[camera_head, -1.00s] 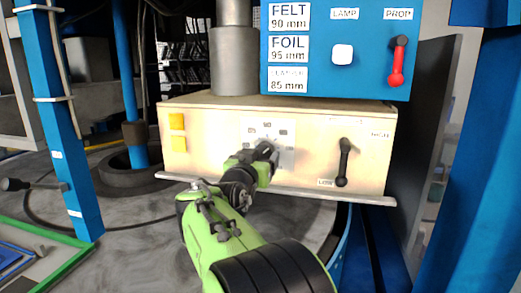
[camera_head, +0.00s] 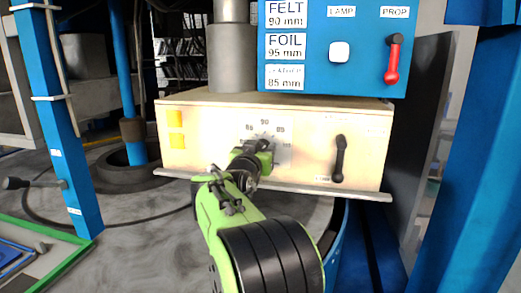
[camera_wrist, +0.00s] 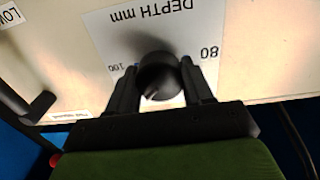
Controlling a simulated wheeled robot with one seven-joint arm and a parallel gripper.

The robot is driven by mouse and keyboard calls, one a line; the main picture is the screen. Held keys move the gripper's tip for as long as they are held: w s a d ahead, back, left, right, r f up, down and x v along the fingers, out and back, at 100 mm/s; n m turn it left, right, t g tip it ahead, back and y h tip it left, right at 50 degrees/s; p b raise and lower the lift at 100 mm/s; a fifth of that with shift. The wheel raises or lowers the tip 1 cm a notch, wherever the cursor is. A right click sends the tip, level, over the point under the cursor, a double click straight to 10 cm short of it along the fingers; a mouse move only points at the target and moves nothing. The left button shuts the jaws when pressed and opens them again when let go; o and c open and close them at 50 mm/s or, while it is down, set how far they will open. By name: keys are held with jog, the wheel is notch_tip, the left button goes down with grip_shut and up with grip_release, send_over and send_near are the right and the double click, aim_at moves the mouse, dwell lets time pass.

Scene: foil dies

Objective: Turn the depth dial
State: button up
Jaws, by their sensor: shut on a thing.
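The depth dial (camera_wrist: 158,76) is a round black knob on a white plate (camera_wrist: 98,32) marked "DEPTH mm". In the wrist view the plate appears upside down, with 100 and 80 beside the knob. My gripper (camera_wrist: 160,88) has one dark finger on each side of the knob and is shut on it. In the head view my gripper (camera_head: 262,150) covers most of the dial; several numbers, among them 95, 90 and 85, show on the plate above it (camera_head: 283,150). The dial's pointer setting is hard to read.
The plate is on a pale wooden box (camera_head: 205,165). Above is a blue panel (camera_head: 360,75) with a white lamp button (camera_head: 339,52) and a red prop lever (camera_head: 393,60).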

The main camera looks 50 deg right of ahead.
jog(key=shift+f, duration=0.1)
jog(key=m+b, duration=0.3)
jog(key=b, duration=0.1)
jog(key=shift+f+m+b, duration=0.1)
jog(key=shift+m+b, duration=0.2)
jog(key=shift+b, duration=0.05)
jog(key=m+b, duration=0.4)
jog(key=m, duration=0.1)
jog(key=shift+r+m, duration=0.2)
jog(key=shift+m, duration=0.1)
jog(key=o, duration=1)
jog(key=shift+o, duration=0.2)
jog(key=shift+s+a, duration=0.1)
jog(key=b+v, duration=0.1)
jog(key=v, duration=1.4)
jog(key=shift+a, duration=0.25)
